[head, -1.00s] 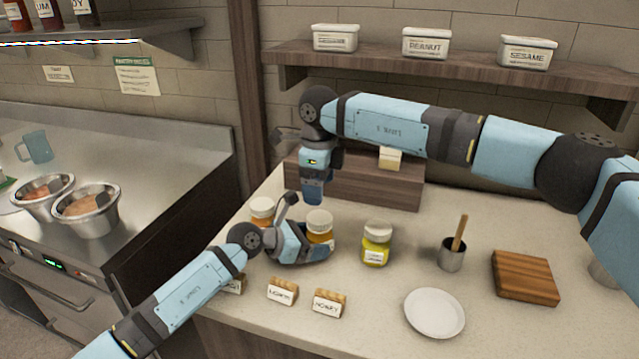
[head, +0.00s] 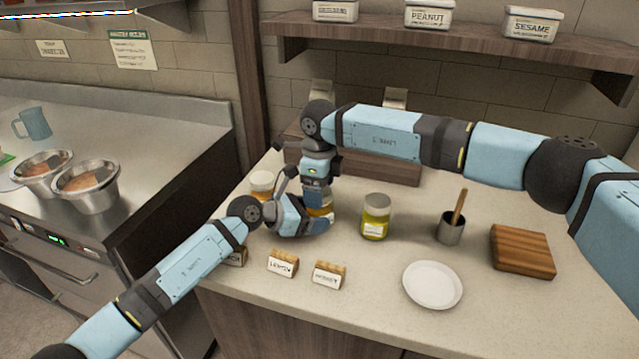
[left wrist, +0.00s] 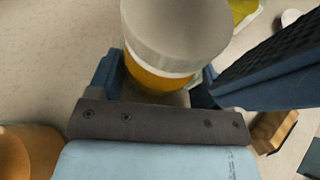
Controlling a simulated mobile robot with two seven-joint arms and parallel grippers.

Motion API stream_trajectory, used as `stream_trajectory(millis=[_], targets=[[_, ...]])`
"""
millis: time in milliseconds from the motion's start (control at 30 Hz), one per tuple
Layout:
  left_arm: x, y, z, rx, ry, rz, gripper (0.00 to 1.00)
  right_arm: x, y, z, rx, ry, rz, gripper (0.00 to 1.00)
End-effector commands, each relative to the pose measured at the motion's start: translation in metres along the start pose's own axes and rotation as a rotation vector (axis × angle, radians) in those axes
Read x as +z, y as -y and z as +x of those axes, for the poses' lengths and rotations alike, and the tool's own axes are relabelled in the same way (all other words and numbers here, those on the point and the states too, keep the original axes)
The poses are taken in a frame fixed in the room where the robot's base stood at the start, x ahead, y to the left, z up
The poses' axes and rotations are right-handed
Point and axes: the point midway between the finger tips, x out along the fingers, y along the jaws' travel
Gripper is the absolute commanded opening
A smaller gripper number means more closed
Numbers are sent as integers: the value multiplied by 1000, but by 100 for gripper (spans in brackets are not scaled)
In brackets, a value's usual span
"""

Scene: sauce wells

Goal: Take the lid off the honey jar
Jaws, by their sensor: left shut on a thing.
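The honey jar (left wrist: 158,78), amber with a white lid (left wrist: 178,28), stands upright between the two fingers of my left gripper (left wrist: 157,88) in the left wrist view. My left gripper (head: 318,218) is shut on the jar's body, below the lid. My right gripper (head: 319,190) is directly over this jar in the head view and hides its lid there. A dark ribbed finger pad (left wrist: 275,65), seemingly of my right gripper, shows large beside the lid, with a gap between them. Its other finger is hidden.
Another jar (head: 262,184) with a white lid stands to the left, and a yellow jar (head: 375,222) to the right. Name tags, including a honey tag (head: 328,274), stand in front.

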Motion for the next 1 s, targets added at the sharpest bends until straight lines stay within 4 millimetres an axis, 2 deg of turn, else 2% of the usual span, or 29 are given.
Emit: stream_trajectory(millis=[33, 200, 433, 767, 1000], targets=[[0, 0, 0, 0, 0, 0, 6, 0, 0, 0, 0, 0, 0, 69], [0, 0, 0, 0, 0, 0, 6, 0, 0, 0, 0, 0, 0, 31], [0, 0, 0, 0, 0, 0, 6, 0, 0, 0, 0, 0, -38, 30], [0, 0, 0, 0, 0, 0, 6, 0, 0, -1, 0, 0, -483, 30], [0, 0, 0, 0, 0, 0, 6, 0, 0, -1, 0, 1, -499, 30]])
